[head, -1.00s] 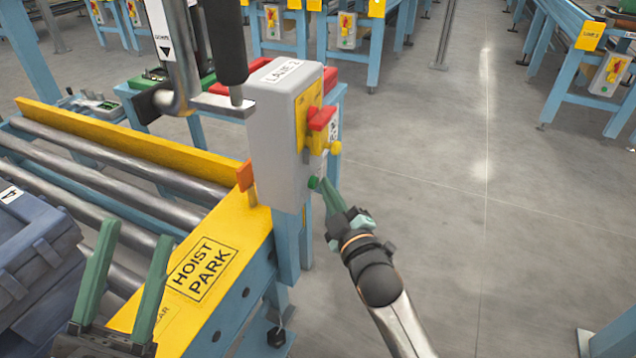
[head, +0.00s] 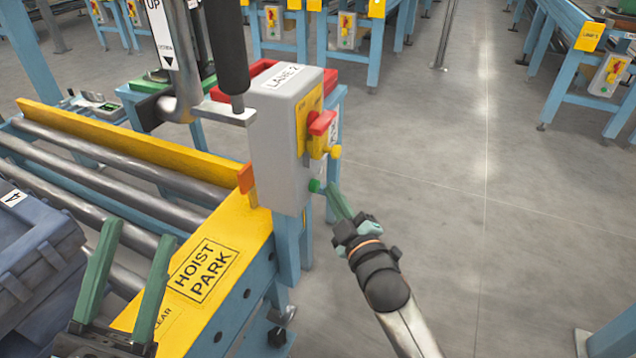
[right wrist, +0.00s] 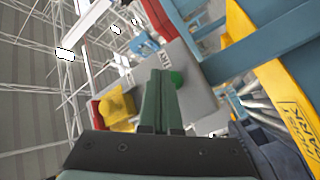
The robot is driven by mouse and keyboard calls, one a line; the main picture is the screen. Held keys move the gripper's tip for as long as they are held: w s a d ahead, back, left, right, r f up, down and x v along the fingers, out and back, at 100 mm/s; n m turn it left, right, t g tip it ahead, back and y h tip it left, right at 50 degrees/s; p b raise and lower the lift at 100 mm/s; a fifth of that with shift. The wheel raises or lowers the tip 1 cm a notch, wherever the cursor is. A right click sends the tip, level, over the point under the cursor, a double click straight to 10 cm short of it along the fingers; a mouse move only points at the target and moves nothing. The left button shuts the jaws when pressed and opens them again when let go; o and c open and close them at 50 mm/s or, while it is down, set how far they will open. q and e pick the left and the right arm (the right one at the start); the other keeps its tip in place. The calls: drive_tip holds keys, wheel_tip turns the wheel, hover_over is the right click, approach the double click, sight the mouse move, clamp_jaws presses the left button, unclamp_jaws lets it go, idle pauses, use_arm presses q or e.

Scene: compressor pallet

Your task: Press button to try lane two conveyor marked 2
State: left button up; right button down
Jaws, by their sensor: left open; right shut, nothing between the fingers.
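A grey control box (head: 276,150) labelled "LANE 2" stands at the corner of the yellow "HOIST PARK" conveyor frame. On its right-hand face are a red and yellow switch (head: 319,130), a yellow knob and, lower down, a green button (head: 314,186). My right gripper (head: 333,190) is shut and empty, its fingertips a little to the right of the green button. In the right wrist view the shut fingers (right wrist: 162,85) point at the grey box, with the green button (right wrist: 177,78) just right of the tips. My left gripper (head: 130,250) is open and empty over the rollers at lower left.
A blue-grey case (head: 30,255) marked "4" lies on the rollers (head: 70,180) at left. A hoist handle (head: 228,45) with a metal bracket hangs close beside and above the box. The floor (head: 480,220) to the right is clear.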

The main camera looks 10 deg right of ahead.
drive_tip(key=shift+d, duration=0.15)
drive_tip(key=s+d+p, duration=0.1)
drive_tip(key=d, duration=0.1)
drive_tip(key=s+d+p, duration=0.1)
drive_tip(key=s+d, duration=0.1)
idle(0.5)
drive_tip(key=shift+w, duration=0.1)
idle(0.4)
